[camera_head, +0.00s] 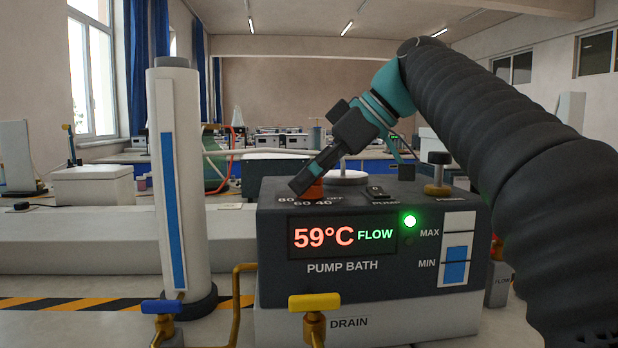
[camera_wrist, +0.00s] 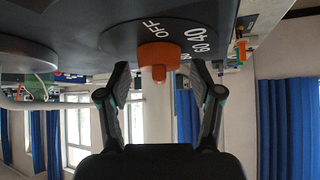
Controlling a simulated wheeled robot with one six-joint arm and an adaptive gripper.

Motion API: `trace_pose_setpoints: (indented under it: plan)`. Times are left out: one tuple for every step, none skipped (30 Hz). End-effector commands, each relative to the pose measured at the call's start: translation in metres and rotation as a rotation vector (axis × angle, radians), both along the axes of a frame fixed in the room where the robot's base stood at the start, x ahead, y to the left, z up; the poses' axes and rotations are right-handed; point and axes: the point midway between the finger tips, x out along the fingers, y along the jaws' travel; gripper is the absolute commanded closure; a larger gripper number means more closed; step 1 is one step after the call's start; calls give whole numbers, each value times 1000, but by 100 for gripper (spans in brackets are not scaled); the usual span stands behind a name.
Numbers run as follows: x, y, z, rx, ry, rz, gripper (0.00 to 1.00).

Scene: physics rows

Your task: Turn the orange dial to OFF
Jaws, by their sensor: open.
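The orange dial (camera_head: 314,190) sits on top of the dark pump bath (camera_head: 270,270), by printed marks 80, 60, 40 and OFF. Its pointer direction is hard to tell. My gripper (camera_head: 304,182) is at the dial in the head view, partly covering it. In the wrist view, which is upside down, the orange dial (camera_wrist: 158,57) lies between the two spread fingers of my gripper (camera_wrist: 160,68). A gap shows on each side, and nothing is held. The display (camera_head: 342,236) reads 59°C FLOW, and the green light (camera_head: 410,221) is lit.
A PUMP switch (camera_head: 377,193) and a brass knob with a black top (camera_head: 438,174) stand right of the dial. A pale round lid (camera_head: 345,178) is behind it. A white column (camera_head: 180,180) stands left. Blue (camera_head: 161,306) and yellow (camera_head: 314,301) valve handles are in front.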

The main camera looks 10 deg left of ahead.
Motion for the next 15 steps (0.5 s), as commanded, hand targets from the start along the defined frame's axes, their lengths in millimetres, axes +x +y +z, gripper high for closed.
trace_pose_setpoints:
  plan:
    - [0, -3, 3, 1, -2, -1, 35]
    - [0, -5, 5, 1, -2, -2, 35]
    - [0, -8, 8, 1, -3, -3, 35]
    - [0, -11, 11, 1, -3, -3, 35]
    - [-1, -15, 15, 1, -4, -4, 35]
    - [-1, -19, 19, 1, -3, -3, 35]
    - [-1, -22, 22, 2, -2, -4, 35]
    - [-1, -25, 25, 1, -2, -3, 35]
    - [-2, -30, 29, 1, -2, -4, 35]
    - [-3, -33, 32, 0, -3, -3, 35]
    - [-3, -35, 35, 0, -2, -2, 35]
    - [-3, -38, 38, 1, -1, -2, 35]
    - [-4, -40, 40, 0, 0, -1, 35]
    - [-4, -42, 42, 0, 0, -3, 35]
    - [-4, -44, 44, 0, -1, -2, 35]
